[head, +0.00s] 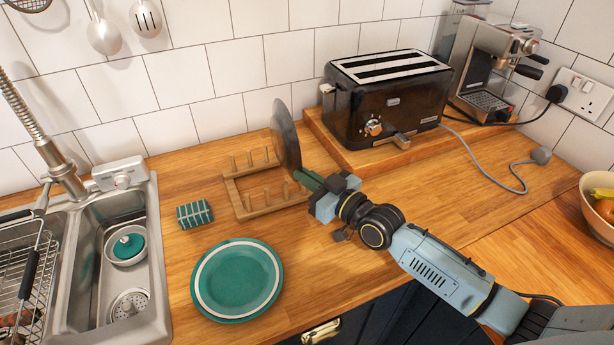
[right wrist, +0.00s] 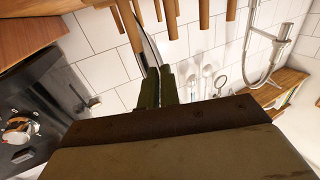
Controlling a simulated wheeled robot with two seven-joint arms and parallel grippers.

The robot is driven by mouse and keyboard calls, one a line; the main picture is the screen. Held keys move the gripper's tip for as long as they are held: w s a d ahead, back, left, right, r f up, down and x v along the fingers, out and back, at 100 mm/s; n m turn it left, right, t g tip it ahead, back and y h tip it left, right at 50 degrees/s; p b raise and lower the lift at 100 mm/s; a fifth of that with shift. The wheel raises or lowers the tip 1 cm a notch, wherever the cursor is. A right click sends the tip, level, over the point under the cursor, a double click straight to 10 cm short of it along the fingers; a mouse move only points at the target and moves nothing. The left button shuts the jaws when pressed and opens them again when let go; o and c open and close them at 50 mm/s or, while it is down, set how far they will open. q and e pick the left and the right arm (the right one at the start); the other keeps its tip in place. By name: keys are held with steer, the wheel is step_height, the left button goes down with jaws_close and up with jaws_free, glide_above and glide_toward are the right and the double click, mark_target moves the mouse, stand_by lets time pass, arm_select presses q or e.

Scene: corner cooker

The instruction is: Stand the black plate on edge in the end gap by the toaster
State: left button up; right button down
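The black plate (head: 285,135) stands nearly upright, seen almost edge-on, at the toaster end of the wooden rack (head: 244,212). My right gripper (head: 306,181) is shut on its near lower edge. In the right wrist view, the plate (right wrist: 147,45) shows as a thin edge running up from between the fingers (right wrist: 158,88), beside the rack's pegs (right wrist: 172,18). Whether its lower edge touches the rack's base is hidden. The black toaster (head: 385,100) stands to the right on a raised wooden board. My left gripper is not in view.
A green plate with a white ring (head: 237,280) lies flat in front of the rack. A green striped block (head: 195,213) sits left of the rack. The sink (head: 128,245) is at the left. A coffee machine (head: 490,70) and a grey cable (head: 490,175) are at the right.

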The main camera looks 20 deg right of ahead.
steer(key=shift+f, duration=0.2)
steer(key=c, duration=1.6)
jaws_free()
steer(key=shift+o, duration=0.4)
steer(key=o, duration=0.4)
steer(key=shift+o, duration=0.2)
steer(key=o, duration=1.1)
steer(key=shift+s, duration=0.1)
